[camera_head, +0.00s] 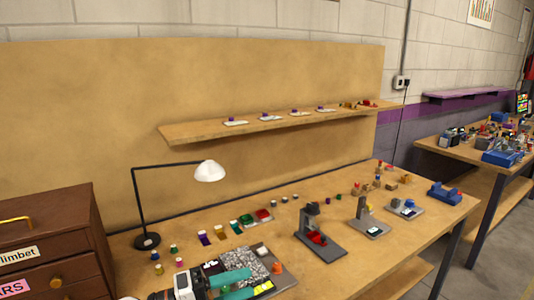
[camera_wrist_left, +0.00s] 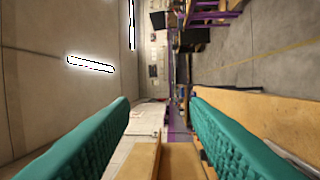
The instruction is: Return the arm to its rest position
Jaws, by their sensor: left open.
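My left gripper (camera_head: 250,282) comes in at the bottom of the head view, low over the front of the workbench (camera_head: 350,230). Its two teal fingers point to the right and stand apart, with nothing seen between them. In the left wrist view the same gripper (camera_wrist_left: 160,106) shows its fingers wide apart, with wall, floor and a bench edge beyond. A patterned board (camera_head: 247,262) lies beside and partly behind the fingers; I cannot tell whether they touch it. My right gripper is in neither view.
A black lamp (camera_head: 147,241) with a white shade and a brown drawer cabinet (camera_head: 60,235) stand at the left. Small coloured parts and grey fixtures (camera_head: 320,238) cover the bench to the right. A wooden shelf (camera_head: 200,132) runs along the back panel.

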